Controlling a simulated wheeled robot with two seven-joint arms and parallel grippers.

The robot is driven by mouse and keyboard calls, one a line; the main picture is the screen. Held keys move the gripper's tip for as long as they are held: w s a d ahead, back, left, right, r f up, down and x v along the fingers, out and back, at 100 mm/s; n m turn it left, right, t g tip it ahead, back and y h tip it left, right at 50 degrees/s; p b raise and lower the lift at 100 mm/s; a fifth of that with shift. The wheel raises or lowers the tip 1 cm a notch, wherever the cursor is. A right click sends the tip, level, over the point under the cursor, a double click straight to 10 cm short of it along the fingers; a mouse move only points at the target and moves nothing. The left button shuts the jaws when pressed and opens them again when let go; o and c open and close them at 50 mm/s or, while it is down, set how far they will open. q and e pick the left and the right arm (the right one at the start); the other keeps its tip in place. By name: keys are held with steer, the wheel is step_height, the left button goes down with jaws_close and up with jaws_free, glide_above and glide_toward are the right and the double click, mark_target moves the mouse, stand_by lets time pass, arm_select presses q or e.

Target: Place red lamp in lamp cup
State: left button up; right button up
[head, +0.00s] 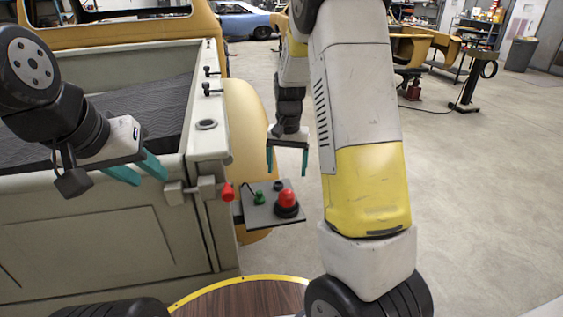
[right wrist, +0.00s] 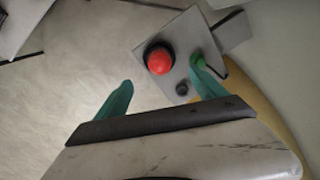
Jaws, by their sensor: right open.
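A red domed lamp (head: 287,197) sits in a black round base on a small grey plate (head: 259,215) beside the truck bed. In the right wrist view the red lamp (right wrist: 160,60) lies just beyond the fingertips. A round ring-like cup (head: 206,124) is set in the top of the truck's side rail; I cannot tell for certain that it is the lamp cup. My right gripper (head: 288,160) is open and empty, pointing down above the plate. It also shows in the right wrist view (right wrist: 162,76). My left gripper (head: 143,172) is open and empty over the tailgate.
The plate also carries a green knob (head: 259,198) and a small dark round part (head: 278,186). A red-tipped piece (head: 228,192) projects from the truck's corner. Black posts (head: 211,88) stand on the rail.

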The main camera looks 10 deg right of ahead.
steer(key=s+a+r+n+t+y, duration=0.1)
steer(key=s+r+n+t, duration=0.1)
steer(key=s+r, duration=0.7)
steer(key=s+a+r+n+t+y, duration=0.1)
steer(key=s+r+t, duration=0.3)
steer(key=s+r, duration=0.6)
steer(key=s+n, duration=0.1)
steer(key=s, duration=0.4)
steer(key=shift+n, duration=0.3)
